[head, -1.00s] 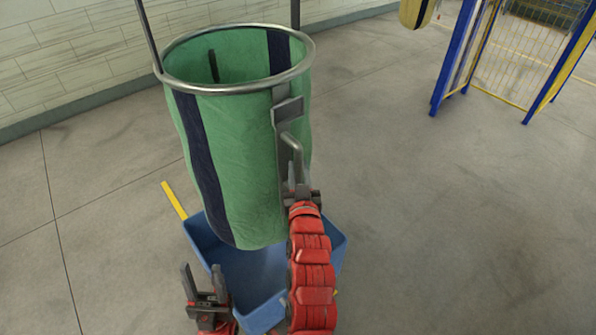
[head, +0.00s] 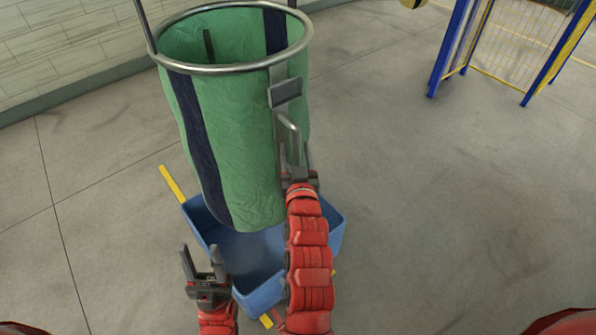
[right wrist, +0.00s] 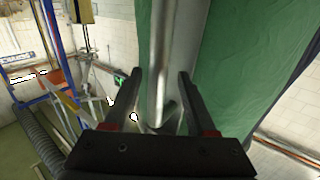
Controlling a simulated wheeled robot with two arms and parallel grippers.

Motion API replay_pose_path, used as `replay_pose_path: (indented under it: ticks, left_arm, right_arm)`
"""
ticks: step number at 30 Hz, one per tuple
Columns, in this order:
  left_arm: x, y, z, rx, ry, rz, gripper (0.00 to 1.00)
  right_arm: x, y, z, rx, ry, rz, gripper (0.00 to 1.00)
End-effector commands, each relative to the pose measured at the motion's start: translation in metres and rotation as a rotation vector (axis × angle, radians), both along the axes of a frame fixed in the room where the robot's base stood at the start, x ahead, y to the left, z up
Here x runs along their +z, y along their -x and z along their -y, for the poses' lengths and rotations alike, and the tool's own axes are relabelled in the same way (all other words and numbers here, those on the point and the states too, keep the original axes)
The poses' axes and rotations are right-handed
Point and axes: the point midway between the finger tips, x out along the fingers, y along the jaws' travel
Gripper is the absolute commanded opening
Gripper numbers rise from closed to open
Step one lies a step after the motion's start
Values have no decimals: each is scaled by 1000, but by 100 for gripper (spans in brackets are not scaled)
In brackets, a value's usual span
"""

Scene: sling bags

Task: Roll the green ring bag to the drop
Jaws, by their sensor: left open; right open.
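The green bag (head: 240,150) with dark blue stripes hangs open from a round metal ring (head: 180,65) above a blue tray-like base (head: 330,225). A bent metal handle (head: 289,128) stands on the bag's near right side. My right gripper (head: 297,165) is at the handle. In the right wrist view its open fingers (right wrist: 160,100) lie either side of a metal bar (right wrist: 159,60), with gaps visible; the green cloth (right wrist: 235,60) is just right. My left gripper (head: 205,262) is open and empty, left of the base's near side.
A blue and yellow frame with wire mesh (head: 510,50) stands at the back right. A pale block wall (head: 65,45) runs along the back left. Yellow strips (head: 172,183) show beside the base. The grey floor (head: 430,200) to the right is clear.

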Motion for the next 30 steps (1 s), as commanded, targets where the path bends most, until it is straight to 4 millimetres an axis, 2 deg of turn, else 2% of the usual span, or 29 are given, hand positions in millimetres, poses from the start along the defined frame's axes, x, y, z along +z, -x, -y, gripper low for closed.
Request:
replay_pose_path:
  ticks: [5,13,21,30]
  left_arm:
    - [-7,0,0,0,0,0,50]
    - [-12,0,0,0,0,0,50]
    - [35,0,0,0,0,0,50]
    - [45,0,0,0,0,0,50]
  right_arm:
    - [-3,27,2,2,1,0,57]
    - [-2,87,5,4,-1,-2,57]
    - [5,141,9,6,5,-9,57]
    - [0,166,11,4,-1,-3,57]
